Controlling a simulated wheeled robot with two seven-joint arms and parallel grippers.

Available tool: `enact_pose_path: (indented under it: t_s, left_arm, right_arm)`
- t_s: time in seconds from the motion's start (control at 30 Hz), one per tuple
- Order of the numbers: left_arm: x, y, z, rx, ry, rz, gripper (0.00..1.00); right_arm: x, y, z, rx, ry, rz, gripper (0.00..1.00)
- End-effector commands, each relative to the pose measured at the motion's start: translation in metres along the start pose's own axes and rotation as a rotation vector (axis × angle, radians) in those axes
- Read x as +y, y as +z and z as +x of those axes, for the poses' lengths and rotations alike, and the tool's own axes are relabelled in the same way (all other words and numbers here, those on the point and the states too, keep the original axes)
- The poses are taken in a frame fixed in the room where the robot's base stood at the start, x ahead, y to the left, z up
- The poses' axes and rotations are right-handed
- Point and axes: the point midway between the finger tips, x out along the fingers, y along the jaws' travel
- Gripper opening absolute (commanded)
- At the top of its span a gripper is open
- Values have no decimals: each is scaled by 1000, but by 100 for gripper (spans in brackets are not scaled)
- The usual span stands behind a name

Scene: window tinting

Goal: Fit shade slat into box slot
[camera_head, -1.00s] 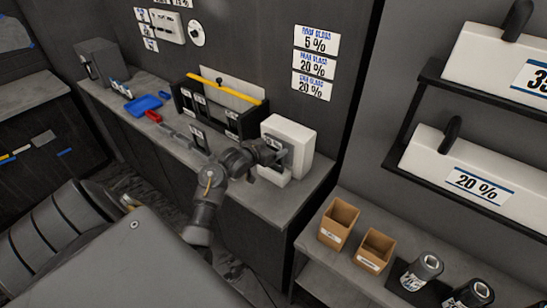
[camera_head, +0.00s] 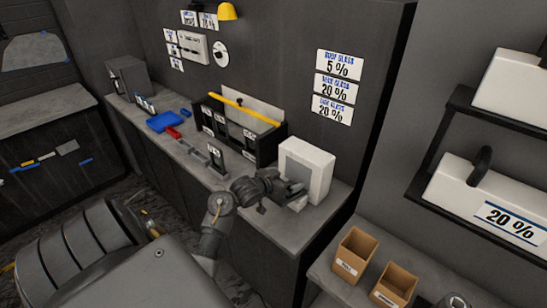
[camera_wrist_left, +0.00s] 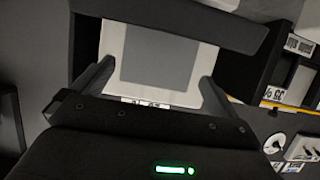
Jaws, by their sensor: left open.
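A black slotted box (camera_head: 265,147) with labelled dark slats and a yellow bar along its top stands on the counter. It also shows at the right of the left wrist view (camera_wrist_left: 268,88). One dark slat (camera_head: 216,158) with a white label stands upright in front of the box, to its left. My left gripper (camera_head: 294,194) is in front of a white block with a grey face (camera_head: 318,178). In the left wrist view, the open fingers (camera_wrist_left: 155,85) frame this white and grey face (camera_wrist_left: 160,58). I cannot tell whether they touch it. My right gripper is out of view.
A blue tray (camera_head: 164,122) and a red item (camera_head: 173,132) lie farther left on the counter (camera_head: 270,222). Percentage signs (camera_head: 336,88) hang on the wall. Two brown bins (camera_head: 355,254) stand on a lower shelf at right.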

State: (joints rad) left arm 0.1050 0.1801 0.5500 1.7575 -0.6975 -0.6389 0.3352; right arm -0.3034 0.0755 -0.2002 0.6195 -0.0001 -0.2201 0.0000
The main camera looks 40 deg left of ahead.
Motion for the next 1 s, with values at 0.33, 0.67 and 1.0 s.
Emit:
enact_pose_path:
  t_s: [0.33, 0.67, 1.0]
  left_arm:
    - [-1, 0, -72, 0, -3, 5, 99]
    - [-1, -1, -98, 2, -2, 1, 99]
    - [-7, 24, -93, -24, -1, 51, 100]
  right_arm:
    - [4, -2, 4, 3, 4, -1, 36]
    - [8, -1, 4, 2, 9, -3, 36]
    - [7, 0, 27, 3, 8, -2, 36]
